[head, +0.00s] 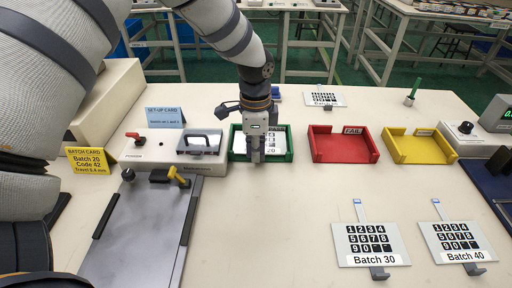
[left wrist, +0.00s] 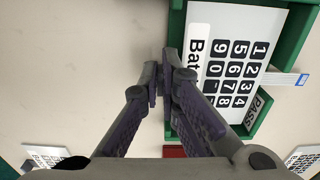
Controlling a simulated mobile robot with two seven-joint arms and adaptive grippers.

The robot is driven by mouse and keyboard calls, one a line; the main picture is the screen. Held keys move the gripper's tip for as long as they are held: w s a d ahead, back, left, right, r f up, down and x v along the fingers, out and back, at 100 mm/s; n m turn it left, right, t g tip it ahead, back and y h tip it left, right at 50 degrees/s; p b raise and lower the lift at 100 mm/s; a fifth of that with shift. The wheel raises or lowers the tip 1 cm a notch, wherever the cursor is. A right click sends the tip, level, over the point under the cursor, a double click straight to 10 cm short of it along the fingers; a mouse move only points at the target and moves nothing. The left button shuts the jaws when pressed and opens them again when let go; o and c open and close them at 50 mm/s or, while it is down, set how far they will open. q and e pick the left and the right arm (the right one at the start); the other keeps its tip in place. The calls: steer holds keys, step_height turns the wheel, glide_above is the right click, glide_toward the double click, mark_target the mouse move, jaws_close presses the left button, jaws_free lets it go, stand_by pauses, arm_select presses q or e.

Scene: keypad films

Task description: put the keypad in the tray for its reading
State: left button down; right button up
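A white keypad (left wrist: 225,65) with black number keys lies in the green tray (left wrist: 310,30), marked PASS. In the head view the keypad (head: 243,146) shows behind my left gripper (head: 256,158), its label ending in 20, inside the green tray (head: 291,145). In the left wrist view my left gripper (left wrist: 163,82) has its fingertips close together at the keypad's label edge. They look shut on its dark grip tab, which they mostly hide. The keypad's tail crosses the tray wall. The red tray (head: 343,158), marked FAIL, and the yellow tray (head: 421,160) are empty. My right gripper is out of view.
Keypads marked Batch 30 (head: 366,229) and Batch 40 (head: 463,228) lie at front right; another keypad (head: 321,99) lies behind the trays. A yellow batch card (head: 88,160) reads Batch 20, Code 42. A test fixture (head: 150,152) stands left. The table's front middle is clear.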

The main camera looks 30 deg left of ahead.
arm_select(q)
steer(key=shift+f, duration=0.4)
stand_by(0.4)
steer(key=c, duration=1.7)
jaws_free()
step_height(320, 180, up, 12)
steer(key=shift+r, duration=0.1)
